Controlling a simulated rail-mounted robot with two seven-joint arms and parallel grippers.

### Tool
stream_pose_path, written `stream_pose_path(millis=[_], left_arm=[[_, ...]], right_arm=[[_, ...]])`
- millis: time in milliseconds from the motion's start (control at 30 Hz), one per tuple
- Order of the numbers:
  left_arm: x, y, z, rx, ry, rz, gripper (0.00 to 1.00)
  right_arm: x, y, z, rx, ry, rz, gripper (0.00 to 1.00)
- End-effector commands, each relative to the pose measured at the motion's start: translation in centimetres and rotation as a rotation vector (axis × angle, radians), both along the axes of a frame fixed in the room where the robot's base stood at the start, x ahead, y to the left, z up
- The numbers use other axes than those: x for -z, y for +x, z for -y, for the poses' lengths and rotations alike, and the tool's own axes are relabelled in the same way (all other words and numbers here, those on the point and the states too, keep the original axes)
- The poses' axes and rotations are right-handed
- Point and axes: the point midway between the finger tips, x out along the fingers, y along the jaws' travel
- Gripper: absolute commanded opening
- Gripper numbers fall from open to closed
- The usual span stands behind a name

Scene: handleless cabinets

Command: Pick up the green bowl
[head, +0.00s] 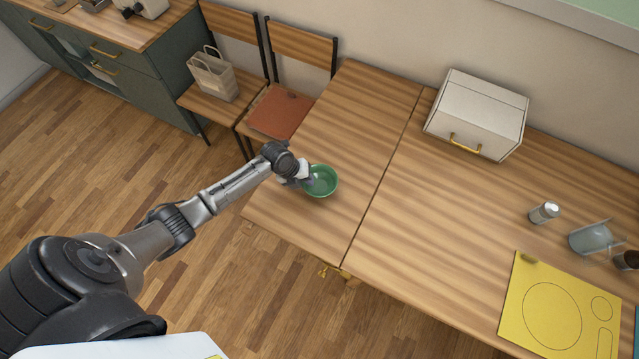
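The green bowl (321,182) stands upright on the left part of the wooden table (360,130), near its left edge. My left gripper (308,180) is at the bowl's left rim, with its fingers partly hidden by the wrist and overlapping the rim in the picture. I cannot tell whether the fingers are closed on the rim. The bowl looks empty. My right gripper is not in view.
A white bread box (477,114) stands at the back. A shaker (543,212), a clear glass container (592,239) and a yellow mat (560,312) lie to the right. Two chairs, one with a bag (213,75), stand behind left. The table's middle is clear.

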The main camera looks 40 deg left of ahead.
Motion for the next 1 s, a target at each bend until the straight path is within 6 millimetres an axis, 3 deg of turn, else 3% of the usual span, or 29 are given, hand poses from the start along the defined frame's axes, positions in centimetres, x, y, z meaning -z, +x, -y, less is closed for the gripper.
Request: stream_pose_path(millis=[267, 600, 1000], left_arm=[[0.12, 0.06, 0.05, 0.001, 0.0, 0.002, 0.33], [0.12, 0.05, 0.04, 0.001, 0.001, 0.001, 0.0], [0.1, 0.06, 0.0, 0.0, 0.001, 0.001, 0.0]], right_arm=[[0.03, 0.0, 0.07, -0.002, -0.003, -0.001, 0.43], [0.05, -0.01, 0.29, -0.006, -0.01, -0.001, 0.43], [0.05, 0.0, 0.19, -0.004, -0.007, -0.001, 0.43]])
